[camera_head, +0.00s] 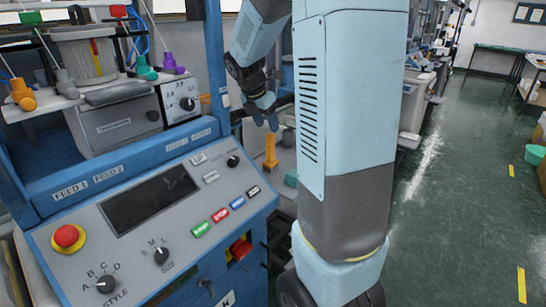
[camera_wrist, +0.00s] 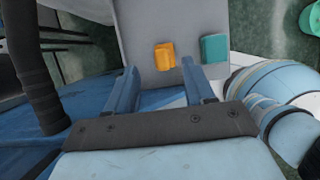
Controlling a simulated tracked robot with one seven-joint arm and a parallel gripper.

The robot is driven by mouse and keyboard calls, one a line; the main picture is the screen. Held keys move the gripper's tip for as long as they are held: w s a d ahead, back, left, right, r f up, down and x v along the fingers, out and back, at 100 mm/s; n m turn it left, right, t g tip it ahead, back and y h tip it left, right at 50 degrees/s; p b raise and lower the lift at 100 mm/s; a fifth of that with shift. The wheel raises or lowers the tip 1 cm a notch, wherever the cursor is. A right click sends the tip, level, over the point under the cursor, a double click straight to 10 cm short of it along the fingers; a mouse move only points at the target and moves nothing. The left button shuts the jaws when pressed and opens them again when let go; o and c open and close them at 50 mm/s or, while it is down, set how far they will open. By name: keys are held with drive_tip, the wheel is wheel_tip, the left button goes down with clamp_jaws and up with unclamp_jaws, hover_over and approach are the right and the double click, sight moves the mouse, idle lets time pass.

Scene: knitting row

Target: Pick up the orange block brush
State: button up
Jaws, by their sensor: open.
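The orange block brush (camera_head: 270,154) stands on a grey surface beside the blue machine in the head view, just below my gripper (camera_head: 265,122). In the wrist view the orange block brush (camera_wrist: 164,56) lies ahead of my gripper (camera_wrist: 159,70), between the lines of its two fingers and nearer the middle. The fingers are apart with nothing between them. A gap shows between the fingertips and the brush in the head view. The brush's lower end is partly hard to make out there.
A teal block (camera_wrist: 214,48) stands right of the brush in the wrist view, close to the right finger's line. The blue machine with its control panel (camera_head: 150,215) fills the left of the head view. Green floor (camera_head: 460,220) is open at right.

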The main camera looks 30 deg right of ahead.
sight(269, 133)
drive_tip(key=shift+x, duration=3.7)
clamp_jaws()
